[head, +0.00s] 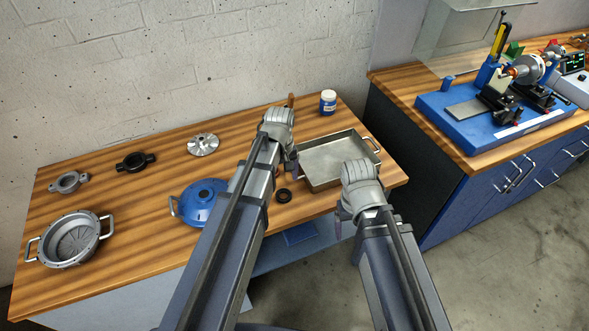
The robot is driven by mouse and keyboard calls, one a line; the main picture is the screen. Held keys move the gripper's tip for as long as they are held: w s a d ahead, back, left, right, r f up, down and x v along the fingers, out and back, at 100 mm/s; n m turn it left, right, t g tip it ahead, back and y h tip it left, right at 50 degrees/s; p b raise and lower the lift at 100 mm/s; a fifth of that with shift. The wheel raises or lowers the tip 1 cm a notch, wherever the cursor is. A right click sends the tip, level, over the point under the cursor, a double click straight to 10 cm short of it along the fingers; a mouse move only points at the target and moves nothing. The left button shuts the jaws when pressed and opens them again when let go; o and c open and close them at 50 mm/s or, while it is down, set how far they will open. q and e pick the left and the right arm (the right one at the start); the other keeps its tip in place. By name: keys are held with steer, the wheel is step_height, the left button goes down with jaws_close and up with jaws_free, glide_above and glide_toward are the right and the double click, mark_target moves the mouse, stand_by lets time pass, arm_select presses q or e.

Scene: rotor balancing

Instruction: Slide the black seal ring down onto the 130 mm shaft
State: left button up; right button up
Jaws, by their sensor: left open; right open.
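A small black ring (284,196), which looks like the seal ring, lies flat on the wooden bench near its front edge. My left gripper (291,162) is mostly hidden behind its own wrist, above the bench beside the tray's left side. It is open and apart from the ring, farther back on the bench. My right gripper (340,220) is open and hangs in front of the tray, to the right of the ring; its wrist hides most of it. I cannot make out the 130 mm shaft on this bench; my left arm hides part of the surface.
A blue lidded housing (203,204), grey housing (70,241), silver impeller (203,144) and two bearing-like parts (136,161) lie left. A blue balancing machine (490,112) occupies the right bench.

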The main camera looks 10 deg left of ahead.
mark_target(284, 197)
arm_select(q)
steer(key=shift+w, duration=0.2)
step_height(284, 197, down, 8)
steer(key=b, duration=0.8)
steer(key=c, duration=1.1)
step_height(284, 197, up, 6)
steer(key=p, duration=0.6)
steer(key=shift+r, duration=0.15)
